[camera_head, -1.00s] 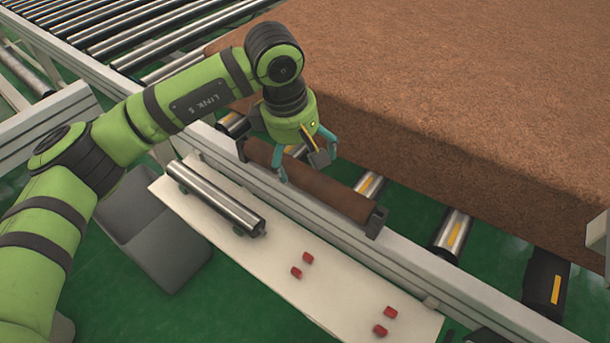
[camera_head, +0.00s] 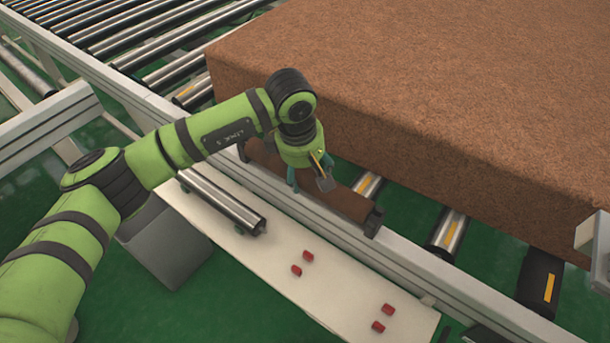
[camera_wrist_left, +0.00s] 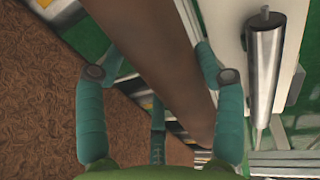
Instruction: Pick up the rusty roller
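The rusty roller (camera_head: 341,199) is a brown cylinder lying between two dark brackets along the conveyor's side rail. My left gripper (camera_head: 308,187) is over its middle, pointing down, with teal fingers low at the roller. In the left wrist view the roller (camera_wrist_left: 150,45) runs between the spread fingers of my left gripper (camera_wrist_left: 160,70), which stand on both sides of it. The fingers look open; whether any touches the roller is not clear. The gripper and wrist hide part of the roller in the head view. My right gripper is not in view.
A shiny steel roller (camera_head: 222,200) lies on the white board (camera_head: 270,265) beside the rail (camera_head: 410,265), with several small red pieces (camera_head: 307,257). A large brown mattress block (camera_head: 420,90) sits on the conveyor close behind the gripper. A grey box (camera_head: 165,245) stands below the board.

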